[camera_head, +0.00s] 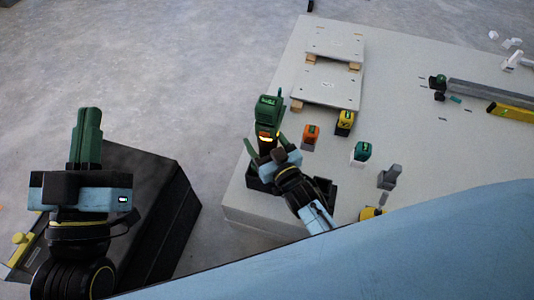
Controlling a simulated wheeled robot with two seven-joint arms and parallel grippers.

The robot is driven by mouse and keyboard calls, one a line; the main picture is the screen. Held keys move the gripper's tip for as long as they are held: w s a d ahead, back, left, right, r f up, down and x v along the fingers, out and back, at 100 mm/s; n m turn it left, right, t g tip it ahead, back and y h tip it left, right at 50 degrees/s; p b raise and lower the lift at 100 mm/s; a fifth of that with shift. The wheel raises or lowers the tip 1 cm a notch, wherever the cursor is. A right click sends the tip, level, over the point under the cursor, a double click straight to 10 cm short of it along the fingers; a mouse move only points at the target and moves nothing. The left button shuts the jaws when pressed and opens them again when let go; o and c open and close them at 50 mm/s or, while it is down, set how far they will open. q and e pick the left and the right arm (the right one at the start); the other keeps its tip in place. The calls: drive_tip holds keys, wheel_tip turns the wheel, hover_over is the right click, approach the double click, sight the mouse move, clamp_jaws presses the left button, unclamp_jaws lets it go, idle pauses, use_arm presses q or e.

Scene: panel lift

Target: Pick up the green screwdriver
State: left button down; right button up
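The green screwdriver (269,108) stands upright at the near left part of the grey table, with a yellow band and a dark lower part. My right gripper (266,146) is low over the table at this tool, its green fingers apart on either side of the dark lower part. I cannot tell whether they touch it. The tool's lower end is hidden by the gripper. My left gripper (88,135) is at the far left, off the table, with its green fingers together and nothing visible between them.
On the grey table (410,150) are an orange block (310,134), a yellow block (344,121), a green-and-white block (361,152) and pale panels (325,87) on wooden supports. A long grey bar (490,94) lies at the right. A dark box (150,200) stands beside the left gripper.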

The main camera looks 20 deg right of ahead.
sight(263, 128)
drive_tip(key=c, duration=1.5)
drive_tip(key=shift+r, duration=0.15)
use_arm(q)
drive_tip(key=shift+w+f, duration=0.1)
use_arm(e)
drive_tip(key=shift+r, duration=0.15)
